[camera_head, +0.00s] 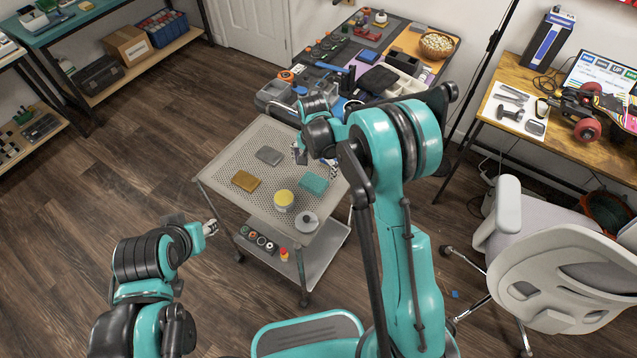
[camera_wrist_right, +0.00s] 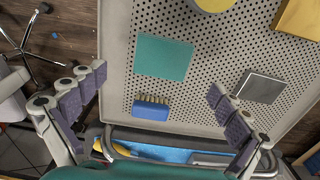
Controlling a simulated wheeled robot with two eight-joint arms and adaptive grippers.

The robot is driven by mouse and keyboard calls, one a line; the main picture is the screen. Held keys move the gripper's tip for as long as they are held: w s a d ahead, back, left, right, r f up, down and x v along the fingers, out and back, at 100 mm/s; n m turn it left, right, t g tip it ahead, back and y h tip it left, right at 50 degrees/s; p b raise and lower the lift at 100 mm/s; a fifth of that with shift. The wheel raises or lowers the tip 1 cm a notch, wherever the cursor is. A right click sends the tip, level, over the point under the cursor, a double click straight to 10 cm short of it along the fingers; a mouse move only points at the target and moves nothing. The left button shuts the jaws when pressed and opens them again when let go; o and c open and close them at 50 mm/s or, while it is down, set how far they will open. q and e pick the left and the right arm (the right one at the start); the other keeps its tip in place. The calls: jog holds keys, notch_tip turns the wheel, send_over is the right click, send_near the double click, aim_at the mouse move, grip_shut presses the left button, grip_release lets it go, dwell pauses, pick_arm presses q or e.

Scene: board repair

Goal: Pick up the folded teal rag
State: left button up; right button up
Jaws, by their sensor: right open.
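The folded teal rag (camera_head: 314,182) lies flat on the perforated top of the cart (camera_head: 225,185), toward its right side. In the right wrist view the rag (camera_wrist_right: 164,57) shows whole, ahead of the fingers and between their lines. My right gripper (camera_head: 316,161) is above the cart by the rag, its body partly hidden by my arm.
Near the rag are a yellow-topped round tin (camera_head: 284,198), a mustard block (camera_head: 246,180), a grey block (camera_head: 269,156), a grey round item (camera_head: 306,221) and a blue brush (camera_wrist_right: 151,107). A cluttered workbench (camera_head: 415,42) stands behind; an office chair (camera_head: 560,260) is right.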

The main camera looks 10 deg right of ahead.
aim_at(314, 182)
jog(key=f+b, duration=0.1)
jog(key=f, duration=0.2)
jog(key=f+b, duration=0.1)
jog(key=f, duration=0.2)
jog(key=shift+w+a+f+b, duration=0.1)
jog(key=shift+w+f+b, duration=0.1)
jog(key=shift+b, duration=0.1)
jog(key=shift+r, duration=0.1)
jog(key=c, duration=1)
